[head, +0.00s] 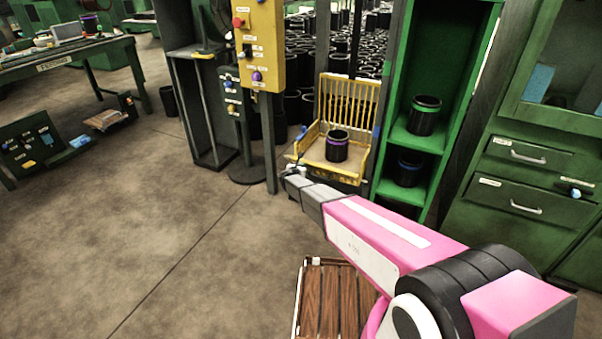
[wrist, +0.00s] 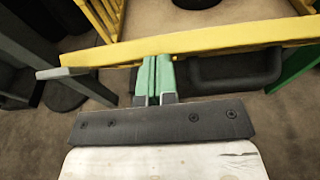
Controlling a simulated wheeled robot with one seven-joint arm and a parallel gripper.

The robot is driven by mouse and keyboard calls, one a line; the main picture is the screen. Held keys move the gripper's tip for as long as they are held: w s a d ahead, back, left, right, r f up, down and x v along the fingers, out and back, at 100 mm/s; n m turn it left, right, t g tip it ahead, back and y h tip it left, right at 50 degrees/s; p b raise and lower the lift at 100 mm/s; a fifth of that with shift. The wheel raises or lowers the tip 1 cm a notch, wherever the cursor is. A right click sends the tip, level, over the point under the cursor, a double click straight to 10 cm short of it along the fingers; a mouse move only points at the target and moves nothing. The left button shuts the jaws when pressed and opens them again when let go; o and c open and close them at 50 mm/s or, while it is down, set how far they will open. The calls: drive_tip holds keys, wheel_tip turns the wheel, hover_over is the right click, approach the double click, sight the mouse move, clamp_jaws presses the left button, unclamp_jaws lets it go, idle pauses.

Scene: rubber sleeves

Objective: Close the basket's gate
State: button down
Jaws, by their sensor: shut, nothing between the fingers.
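The yellow basket (head: 348,100) stands mid-scene with a tall slatted back and low sides. A black sleeve with a purple band (head: 337,146) stands upright on its floor. A yellow bar (wrist: 220,42) crosses the wrist view, with a dark handle (wrist: 236,80) just below it. The front looks low in the head view; I cannot tell clearly how the gate sits. My gripper (head: 288,172) is at the basket's front left corner. Its green fingers (wrist: 157,62) are shut and empty, with tips at the yellow bar; contact is unclear.
A green shelf (head: 398,140) with black sleeves stands right of the basket. A yellow control panel (head: 258,45) on a post stands to its left. A wooden-slatted platform (head: 338,300) is below my arm.

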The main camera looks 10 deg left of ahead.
drive_tip(key=shift+w+d+r+g, duration=0.15)
drive_tip(key=shift+w+d+r, duration=0.1)
drive_tip(key=shift+w+r, duration=0.3)
drive_tip(key=shift+w+d+r+g, duration=0.2)
drive_tip(key=shift+w+r, duration=0.15)
drive_tip(key=shift+w, duration=0.3)
drive_tip(key=w+r, duration=0.1)
drive_tip(key=w+d, duration=0.1)
drive_tip(key=w, duration=0.1)
drive_tip(key=shift+w+r, duration=0.1)
drive_tip(key=shift+r, duration=0.3)
drive_tip(key=shift+w+d+r, duration=0.2)
drive_tip(key=shift+w+d, duration=0.05)
drive_tip(key=shift+w, duration=0.35)
drive_tip(key=shift+w+d+r, duration=0.2)
drive_tip(key=shift+w+d, duration=0.05)
drive_tip(key=shift+w, duration=0.3)
drive_tip(key=shift+r, duration=0.1)
